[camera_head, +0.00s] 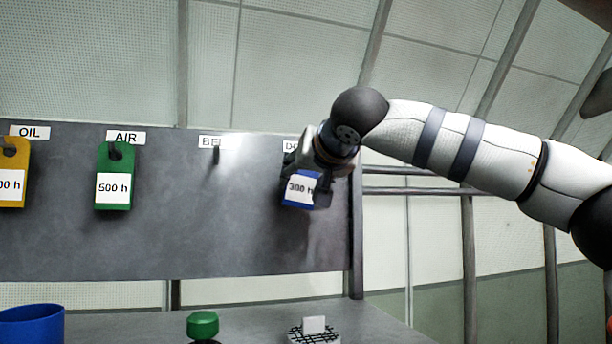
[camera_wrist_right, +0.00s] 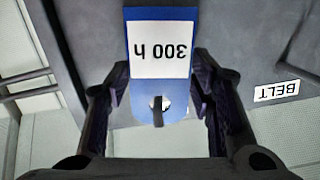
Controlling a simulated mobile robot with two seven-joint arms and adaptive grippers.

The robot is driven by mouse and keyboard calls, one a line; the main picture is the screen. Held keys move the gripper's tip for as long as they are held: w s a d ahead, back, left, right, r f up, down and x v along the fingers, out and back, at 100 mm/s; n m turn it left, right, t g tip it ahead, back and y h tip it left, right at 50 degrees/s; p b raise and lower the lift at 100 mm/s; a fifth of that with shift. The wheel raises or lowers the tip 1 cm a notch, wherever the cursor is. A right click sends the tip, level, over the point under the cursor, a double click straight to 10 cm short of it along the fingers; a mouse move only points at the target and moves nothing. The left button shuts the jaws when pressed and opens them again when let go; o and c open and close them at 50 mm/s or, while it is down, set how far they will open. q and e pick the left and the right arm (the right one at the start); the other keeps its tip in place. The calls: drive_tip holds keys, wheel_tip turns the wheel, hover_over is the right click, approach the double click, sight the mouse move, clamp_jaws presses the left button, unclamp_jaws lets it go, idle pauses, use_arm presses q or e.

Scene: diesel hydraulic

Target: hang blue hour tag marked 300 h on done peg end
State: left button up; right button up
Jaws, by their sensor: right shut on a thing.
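The blue tag (camera_head: 298,202) marked 300 h is up against the grey board at the peg spot right of BELT. My right gripper (camera_head: 312,185) is shut on it. In the wrist view the blue tag (camera_wrist_right: 188,50) is upside down between the two fingers (camera_wrist_right: 160,95). A dark peg (camera_wrist_right: 158,118) shows at its hole; I cannot tell how far it passes through. The done label (camera_head: 290,146) is mostly covered by my gripper, so only its first letters show. In the head view that peg is hidden. My left gripper is out of view.
The grey board (camera_head: 230,240) also carries a yellow tag (camera_head: 12,160) under OIL and a green tag (camera_head: 114,160) under AIR. The BELT peg (camera_head: 216,155) is bare. Below are a blue container (camera_head: 30,325), a green-capped item (camera_head: 202,325) and a gridded holder (camera_head: 314,334).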

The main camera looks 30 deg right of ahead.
drive_tip(key=o, duration=1.4)
drive_tip(key=shift+o, duration=0.3)
drive_tip(key=shift+s, duration=0.1)
